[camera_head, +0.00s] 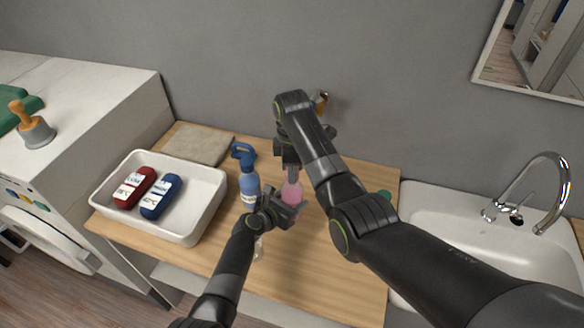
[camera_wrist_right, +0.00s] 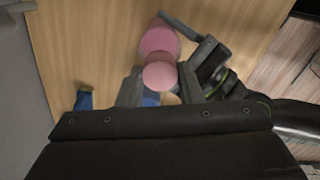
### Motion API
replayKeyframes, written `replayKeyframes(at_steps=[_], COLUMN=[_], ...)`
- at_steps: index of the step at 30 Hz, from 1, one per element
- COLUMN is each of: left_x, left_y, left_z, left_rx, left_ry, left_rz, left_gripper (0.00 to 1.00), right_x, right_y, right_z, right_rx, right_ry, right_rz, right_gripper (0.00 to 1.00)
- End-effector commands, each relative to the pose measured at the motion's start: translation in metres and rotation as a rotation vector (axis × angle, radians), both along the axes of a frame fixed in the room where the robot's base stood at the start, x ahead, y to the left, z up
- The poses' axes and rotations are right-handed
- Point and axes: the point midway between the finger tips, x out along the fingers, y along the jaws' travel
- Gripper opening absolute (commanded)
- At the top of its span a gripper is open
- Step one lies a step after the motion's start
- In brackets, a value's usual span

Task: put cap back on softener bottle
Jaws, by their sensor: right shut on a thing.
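The pink softener bottle (camera_head: 291,194) stands on the wooden counter. It also shows in the right wrist view (camera_wrist_right: 158,38). My right gripper (camera_head: 290,168) points down over the bottle's top. It is shut on the round pink cap (camera_wrist_right: 160,76), which lies between its fingers in the right wrist view, close to the bottle. I cannot tell whether cap and bottle touch. My left gripper (camera_head: 286,205) is low beside the bottle, with its fingers near the bottle's sides. Whether it grips the bottle is unclear.
A blue spray bottle (camera_head: 249,187) stands just left of the softener bottle. A white tray (camera_head: 205,205) with a red and a blue bottle is farther left. A folded cloth (camera_head: 195,145) lies behind it. A sink (camera_head: 440,210) is at right. An orange-topped item is partly hidden behind my right arm.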

Motion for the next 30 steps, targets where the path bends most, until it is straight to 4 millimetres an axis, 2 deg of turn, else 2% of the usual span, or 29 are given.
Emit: replayKeyframes(at_steps=[30], left_x=[-0.0005], left_y=[0.0001], left_z=[-0.0009], left_rx=[0.001], left_ry=[0.002], left_rz=[0.000], left_gripper=[0.00], right_x=[0.0002], right_y=[0.0010], right_z=[0.0000], right_rx=[0.002], right_ry=[-0.001], right_rz=[-1.632], right_gripper=[0.12])
